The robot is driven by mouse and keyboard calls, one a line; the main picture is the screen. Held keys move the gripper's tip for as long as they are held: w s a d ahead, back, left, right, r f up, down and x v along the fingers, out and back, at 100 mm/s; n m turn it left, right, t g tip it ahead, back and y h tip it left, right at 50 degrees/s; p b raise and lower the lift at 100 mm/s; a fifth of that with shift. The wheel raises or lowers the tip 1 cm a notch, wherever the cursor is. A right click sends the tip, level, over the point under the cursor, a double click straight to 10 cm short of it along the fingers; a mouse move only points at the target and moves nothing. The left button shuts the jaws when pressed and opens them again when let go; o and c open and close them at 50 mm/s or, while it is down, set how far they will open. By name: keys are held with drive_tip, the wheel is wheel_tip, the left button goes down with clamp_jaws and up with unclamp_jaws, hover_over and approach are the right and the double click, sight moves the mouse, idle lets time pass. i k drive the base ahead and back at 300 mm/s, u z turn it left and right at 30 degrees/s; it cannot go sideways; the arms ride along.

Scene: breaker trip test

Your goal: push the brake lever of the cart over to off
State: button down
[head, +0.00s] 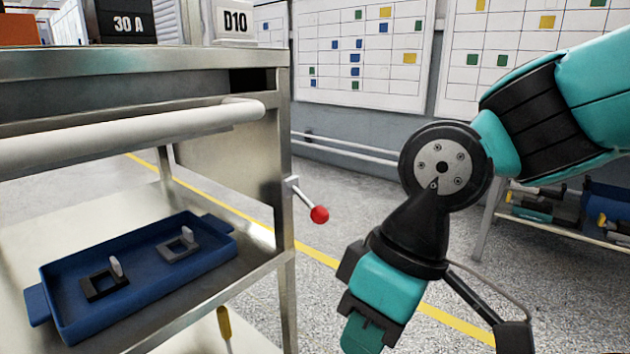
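The cart (276,165) is a metal frame with shelves on the left. Its brake lever (304,199) is a short metal rod with a red ball knob (319,214), mounted on the cart's right upright. The rod slants down to the right. My gripper (362,335) is right of and below the knob in the picture, pointing down, with a clear gap in the picture between them. Its fingertips lie at the lower edge of the view, and I cannot see whether they are apart. No off marking is readable near the lever.
A white push handle (130,132) runs across the cart's near side. A blue tray (60,276) with two small parts sits on the middle shelf. A yellow floor line (316,254) passes behind the lever. A low rack (565,229) stands at right.

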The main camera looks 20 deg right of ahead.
sight(319, 215)
drive_tip(key=u, duration=0.05)
drive_tip(key=k, duration=0.4)
drive_tip(key=z, duration=0.7)
drive_tip(key=i, duration=1)
drive_tip(key=u, duration=0.45)
